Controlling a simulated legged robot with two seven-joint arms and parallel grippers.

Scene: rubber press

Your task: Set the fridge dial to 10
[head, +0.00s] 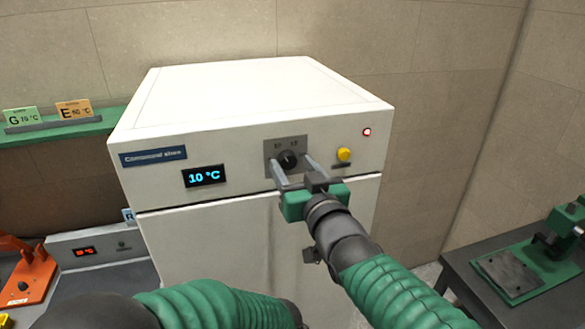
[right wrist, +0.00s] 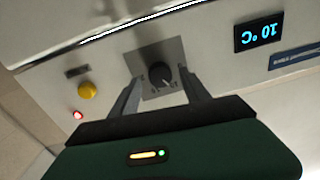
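The white fridge (head: 255,95) stands in front of me with a blue label reading "Compound store". Its black dial (head: 288,159) sits on a grey plate on the upper front panel. The display (head: 205,176) reads 10 °C. My right gripper (head: 292,173) is at the dial with its two fingers apart, one on each side of it. In the right wrist view the dial (right wrist: 160,74) lies between the open fingertips; a gap shows, and I see no clear contact. My left arm crosses the bottom of the head view; its gripper is not clearly seen.
A yellow button (head: 344,154) and a lit red lamp (head: 367,132) are right of the dial. A green shelf (head: 75,133) with cards is at left, above an orange device (head: 30,275). A dark table (head: 470,275) with a green press stands at right.

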